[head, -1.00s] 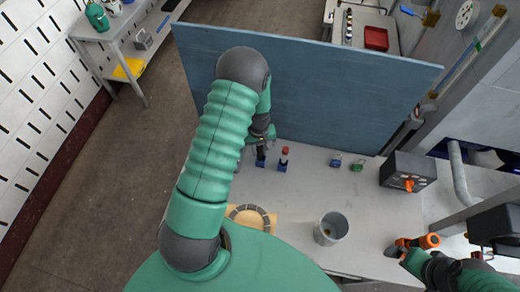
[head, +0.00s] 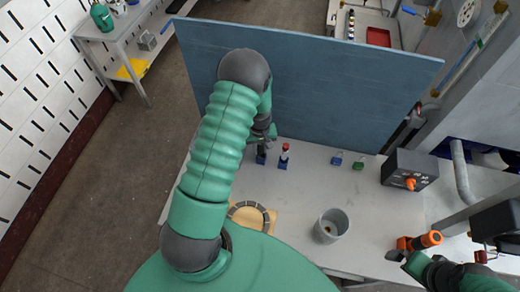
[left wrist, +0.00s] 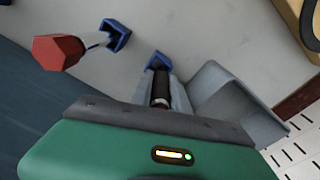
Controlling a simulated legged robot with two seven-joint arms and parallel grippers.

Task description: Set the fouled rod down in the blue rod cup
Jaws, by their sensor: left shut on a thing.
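My left gripper (left wrist: 160,98) is shut on a dark rod (left wrist: 160,88), seen nearly end-on between the fingers in the left wrist view. A blue rod cup (left wrist: 157,61) lies directly beyond the rod's far end. I cannot tell whether that end is inside the cup or just above it. In the head view the blue cup (head: 261,159) stands on the table beneath my left gripper (head: 266,136); the held rod is mostly hidden there. My right gripper (head: 402,252) is at the lower right near an orange-ended object (head: 428,239); its jaws are unclear.
A red-capped rod (head: 285,148) stands in a second blue cup (head: 283,165), close right of the first. A grey bucket (head: 332,226), a wooden piece with a dark ring (head: 250,214) and a black box (head: 408,169) are on the table. A blue panel (head: 320,95) stands behind.

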